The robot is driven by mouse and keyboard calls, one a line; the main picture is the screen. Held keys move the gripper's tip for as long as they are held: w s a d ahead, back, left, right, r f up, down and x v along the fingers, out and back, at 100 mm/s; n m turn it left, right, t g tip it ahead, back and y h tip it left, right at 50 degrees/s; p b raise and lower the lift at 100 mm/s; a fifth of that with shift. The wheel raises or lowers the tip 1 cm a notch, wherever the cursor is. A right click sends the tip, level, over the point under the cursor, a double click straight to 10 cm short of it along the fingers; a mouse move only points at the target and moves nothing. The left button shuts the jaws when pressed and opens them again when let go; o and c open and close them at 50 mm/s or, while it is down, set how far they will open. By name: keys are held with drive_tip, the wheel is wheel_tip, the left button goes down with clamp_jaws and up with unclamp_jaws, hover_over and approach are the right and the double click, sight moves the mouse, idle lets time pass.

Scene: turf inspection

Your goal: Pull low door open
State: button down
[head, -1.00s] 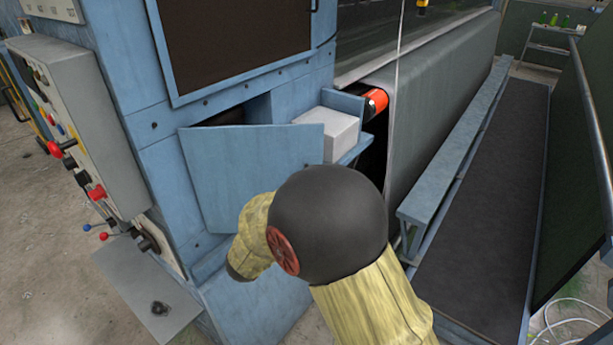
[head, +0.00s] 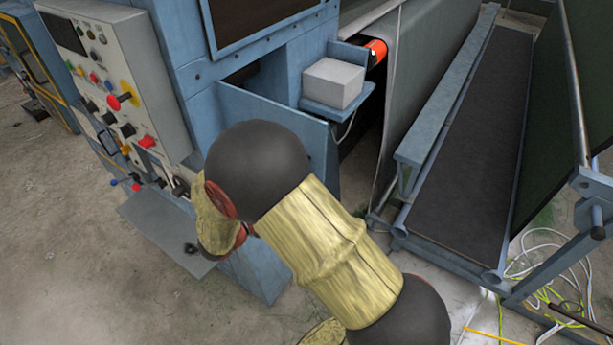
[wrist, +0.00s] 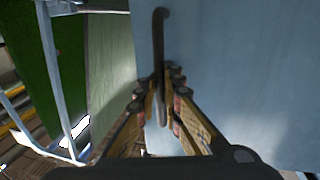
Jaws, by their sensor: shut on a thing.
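The low door (head: 275,125) is a blue metal panel on the blue machine cabinet, standing ajar with a dark gap behind its top edge. My arm hides its lower part in the head view. In the wrist view the blue door face (wrist: 240,70) fills the right side, with a dark bar handle (wrist: 159,60) running down it. My gripper (wrist: 162,112) is shut on the lower part of this handle, one finger on each side. In the head view the gripper is hidden behind my arm.
A control panel (head: 115,75) with knobs and levers is on the left. A white box (head: 333,83) sits on a small shelf right of the door. Cables (head: 540,270) lie on the floor at lower right.

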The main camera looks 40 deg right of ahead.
drive_tip(key=shift+a, duration=0.5)
drive_tip(key=c, duration=2)
unclamp_jaws()
drive_tip(key=a, duration=1.2)
drive_tip(key=shift+s, duration=0.45)
